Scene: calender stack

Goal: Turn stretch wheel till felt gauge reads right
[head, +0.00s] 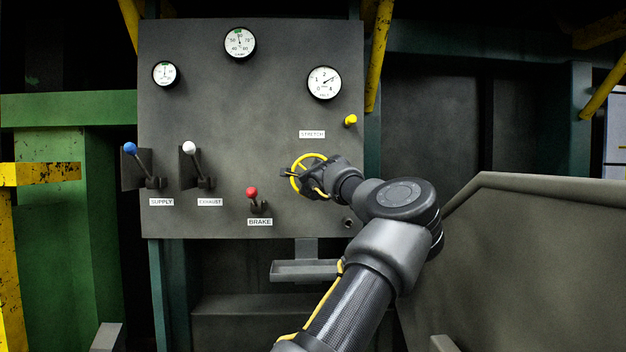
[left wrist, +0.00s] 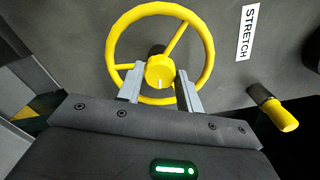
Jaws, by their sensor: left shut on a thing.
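The yellow stretch wheel (head: 308,155) is on the grey panel under the STRETCH label (head: 312,134). In the left wrist view the wheel (left wrist: 207,45) shows its rim, spokes and yellow hub (left wrist: 160,72). My left gripper (head: 314,180) is at the wheel, its fingers (left wrist: 158,88) shut on the hub, one on each side. The fingers lie across the near part of the rim. The felt gauge (head: 323,83) is the white dial at the panel's upper right, marked 0 to 4. Its needle points up and right, between 2 and 3. My right gripper is out of view.
A yellow knob (head: 350,120) sticks out above and right of the wheel. The red brake lever (head: 252,192) is left of it; white exhaust (head: 190,148) and blue supply (head: 130,148) levers are farther left. A shelf (head: 304,271) juts out below.

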